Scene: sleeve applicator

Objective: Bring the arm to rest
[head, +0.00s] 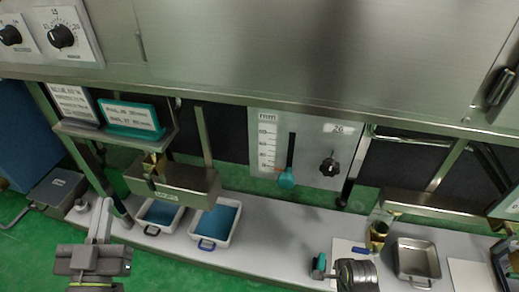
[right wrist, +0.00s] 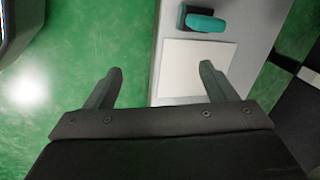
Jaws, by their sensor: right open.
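My right gripper (right wrist: 162,82) is open and empty in the right wrist view. Its two dark fingers stand wide apart, above the edge of the bench and a white sheet (right wrist: 190,70). A teal-handled item (right wrist: 205,22) lies beyond the sheet, apart from the fingers.
The grey bench (head: 275,225) carries two white trays with blue inside (head: 208,243), a metal pan (head: 415,262) and a brass-coloured piece (head: 377,236). A metal box (head: 190,183) overhangs the trays. A panel with a scale and knob (head: 310,150) stands behind. Green floor lies in front.

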